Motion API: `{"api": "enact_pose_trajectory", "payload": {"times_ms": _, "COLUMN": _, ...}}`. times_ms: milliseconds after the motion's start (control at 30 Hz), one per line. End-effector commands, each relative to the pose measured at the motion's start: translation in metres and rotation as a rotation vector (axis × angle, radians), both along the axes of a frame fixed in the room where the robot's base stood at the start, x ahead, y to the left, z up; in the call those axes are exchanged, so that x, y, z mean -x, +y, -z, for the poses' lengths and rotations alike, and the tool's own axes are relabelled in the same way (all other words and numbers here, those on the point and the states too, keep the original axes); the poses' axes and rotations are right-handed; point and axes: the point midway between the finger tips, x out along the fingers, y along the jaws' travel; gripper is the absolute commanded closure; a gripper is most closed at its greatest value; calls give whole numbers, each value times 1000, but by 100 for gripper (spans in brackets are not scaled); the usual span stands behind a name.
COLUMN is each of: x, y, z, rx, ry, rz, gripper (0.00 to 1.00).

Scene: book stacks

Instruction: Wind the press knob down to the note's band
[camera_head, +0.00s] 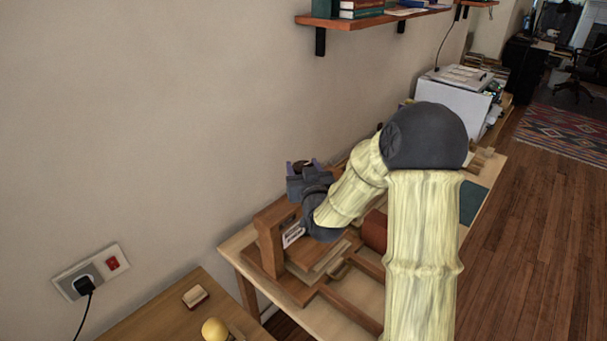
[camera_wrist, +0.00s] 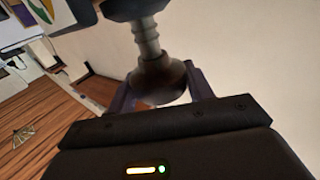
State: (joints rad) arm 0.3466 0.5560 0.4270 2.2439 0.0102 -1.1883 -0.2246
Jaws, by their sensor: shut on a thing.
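The wooden press (camera_head: 268,245) stands at the near left end of the bench, partly hidden by my arm. Its dark round knob (camera_head: 301,166) shows at the top. In the wrist view the knob (camera_wrist: 160,78) sits between my two fingers, with the ribbed screw (camera_wrist: 147,38) running from it to a dark wooden beam (camera_wrist: 132,7). My gripper (camera_head: 304,172) is shut on the knob; its fingers (camera_wrist: 160,92) lie on either side of it. A small white label (camera_head: 293,236), perhaps the note, is on the press; its band is too small to read.
The wall (camera_head: 150,130) is close behind the press. A shelf (camera_head: 370,19) with books hangs above. A white printer-like box (camera_head: 452,103) stands farther along the bench. A lower table (camera_head: 165,318) at front left holds a yellow ball (camera_head: 214,329) and a small block (camera_head: 195,296).

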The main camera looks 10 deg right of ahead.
Motion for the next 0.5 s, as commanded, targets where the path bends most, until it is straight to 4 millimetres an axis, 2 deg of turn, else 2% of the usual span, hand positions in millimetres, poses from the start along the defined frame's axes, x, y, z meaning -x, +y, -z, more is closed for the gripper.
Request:
{"api": "enact_pose_trajectory", "payload": {"times_ms": 333, "x": 0, "y": 1, "z": -2, "rx": 0, "ry": -5, "rz": 11, "gripper": 71}}
{"api": "enact_pose_trajectory", "payload": {"times_ms": 367, "x": 0, "y": 1, "z": -3, "rx": 0, "ry": -5, "rz": 11, "gripper": 47}}
{"api": "enact_pose_trajectory", "payload": {"times_ms": 467, "x": 0, "y": 1, "z": -2, "rx": -1, "ry": -5, "rz": 10, "gripper": 28}}
{"api": "enact_pose_trajectory", "payload": {"times_ms": 500, "x": 0, "y": 1, "z": -2, "rx": -1, "ry": -5, "rz": 10, "gripper": 28}}
